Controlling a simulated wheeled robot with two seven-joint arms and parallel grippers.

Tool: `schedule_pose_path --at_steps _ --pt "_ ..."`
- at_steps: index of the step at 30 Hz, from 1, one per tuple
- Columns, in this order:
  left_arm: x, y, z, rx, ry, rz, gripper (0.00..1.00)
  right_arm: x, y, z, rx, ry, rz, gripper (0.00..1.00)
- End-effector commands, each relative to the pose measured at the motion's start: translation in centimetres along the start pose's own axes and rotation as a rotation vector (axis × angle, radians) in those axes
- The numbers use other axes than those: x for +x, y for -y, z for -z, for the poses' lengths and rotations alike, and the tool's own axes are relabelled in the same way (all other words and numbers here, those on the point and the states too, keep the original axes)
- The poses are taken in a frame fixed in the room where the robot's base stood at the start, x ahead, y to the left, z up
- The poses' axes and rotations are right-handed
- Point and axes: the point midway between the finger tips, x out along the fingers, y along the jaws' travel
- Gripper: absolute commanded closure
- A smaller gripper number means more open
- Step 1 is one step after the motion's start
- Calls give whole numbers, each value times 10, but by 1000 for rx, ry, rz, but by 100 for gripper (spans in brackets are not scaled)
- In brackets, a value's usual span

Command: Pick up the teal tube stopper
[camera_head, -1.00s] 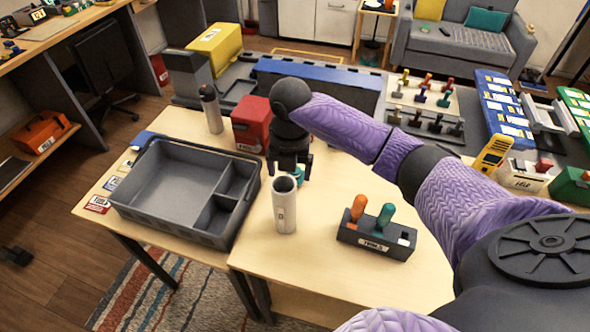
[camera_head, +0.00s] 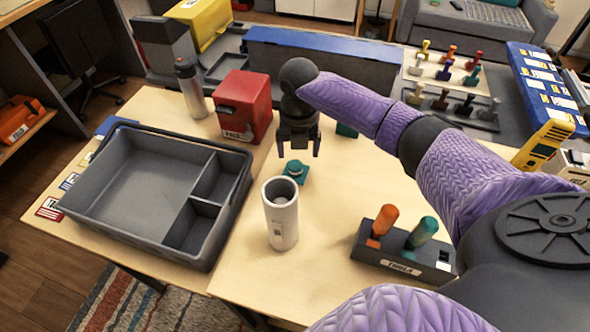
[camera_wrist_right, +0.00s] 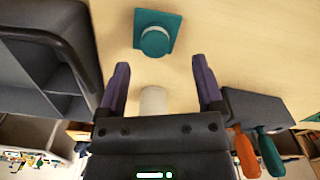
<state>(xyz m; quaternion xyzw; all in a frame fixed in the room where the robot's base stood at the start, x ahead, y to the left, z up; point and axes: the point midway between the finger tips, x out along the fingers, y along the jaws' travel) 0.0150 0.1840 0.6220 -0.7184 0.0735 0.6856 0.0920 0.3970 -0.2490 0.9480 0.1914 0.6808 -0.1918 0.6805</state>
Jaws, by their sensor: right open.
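The teal tube stopper (camera_head: 295,171), a round knob on a square plate, lies on the table just behind the white tube (camera_head: 282,214). It also shows whole in the right wrist view (camera_wrist_right: 155,41), beyond the fingertips. My right gripper (camera_head: 299,153) points down, open and empty, just behind and above the stopper in the head view. In the right wrist view its two fingers (camera_wrist_right: 160,64) are spread wide, with part of the white tube (camera_wrist_right: 153,100) seen between them. The tube stands upright with an open top. My left gripper is not in view.
A grey divided tray (camera_head: 140,190) is at left, and a red box (camera_head: 243,105) stands behind. A tool holder (camera_head: 400,252) with orange and teal handles is at right. Another teal piece (camera_head: 346,130) is partly hidden by my right arm. Bare table lies right of the stopper.

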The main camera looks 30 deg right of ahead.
Motion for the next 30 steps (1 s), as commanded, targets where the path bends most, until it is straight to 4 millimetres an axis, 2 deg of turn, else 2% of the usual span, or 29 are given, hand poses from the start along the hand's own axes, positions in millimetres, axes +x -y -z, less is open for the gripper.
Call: schedule_pose_path --at_steps 6,12,14,24,25,30 --pt "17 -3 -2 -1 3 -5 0 44 -6 3 1 -3 2 14" --pt "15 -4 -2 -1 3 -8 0 44 -6 2 0 0 1 14" --pt "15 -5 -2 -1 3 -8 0 44 -6 2 0 0 1 25" --pt "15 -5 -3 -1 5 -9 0 44 -6 2 0 0 1 97" --pt "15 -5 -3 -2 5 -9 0 44 -6 2 0 0 0 100" --pt "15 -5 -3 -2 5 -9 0 44 -6 2 0 0 0 100"
